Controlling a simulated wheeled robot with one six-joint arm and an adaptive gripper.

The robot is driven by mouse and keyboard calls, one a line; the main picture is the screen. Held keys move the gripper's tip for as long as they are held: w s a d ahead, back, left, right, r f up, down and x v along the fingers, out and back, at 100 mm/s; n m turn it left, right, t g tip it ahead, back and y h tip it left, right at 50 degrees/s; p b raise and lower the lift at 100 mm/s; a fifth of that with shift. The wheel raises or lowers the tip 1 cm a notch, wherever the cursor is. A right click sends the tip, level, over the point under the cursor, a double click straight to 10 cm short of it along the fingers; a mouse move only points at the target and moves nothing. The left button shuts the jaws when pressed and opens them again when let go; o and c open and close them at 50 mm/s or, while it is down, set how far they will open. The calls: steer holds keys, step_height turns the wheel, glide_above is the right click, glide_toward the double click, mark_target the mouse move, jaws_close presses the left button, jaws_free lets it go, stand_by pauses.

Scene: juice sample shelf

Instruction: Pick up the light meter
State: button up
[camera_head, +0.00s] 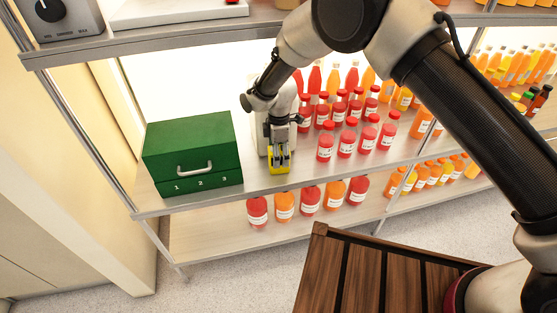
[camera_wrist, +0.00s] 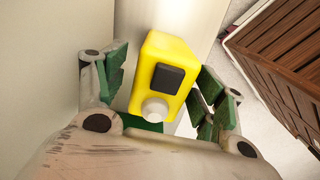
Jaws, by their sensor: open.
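The light meter (camera_wrist: 186,50) looks like a yellow box with a dark square panel and a white round knob or dome. In the wrist view it sits between the two green-padded fingers of my gripper (camera_wrist: 165,95), with a visible gap on each side. In the head view the yellow light meter (camera_head: 279,167) is on the middle shelf near its front edge. My gripper (camera_head: 279,152) is right over it, open, and partly hides it.
A green box (camera_head: 190,145) with a handle stands left of the meter. Several red bottles (camera_head: 347,142) stand close on the right. More bottles (camera_head: 309,199) are on the shelf below. A brown slatted surface (camera_head: 370,275) is in front.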

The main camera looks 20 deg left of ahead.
mark_target(281, 171)
step_height(281, 171, down, 2)
steer(key=shift+f, duration=0.25)
steer(key=c, duration=1.2)
steer(key=shift+c, duration=0.5)
steer(key=shift+r, duration=0.15)
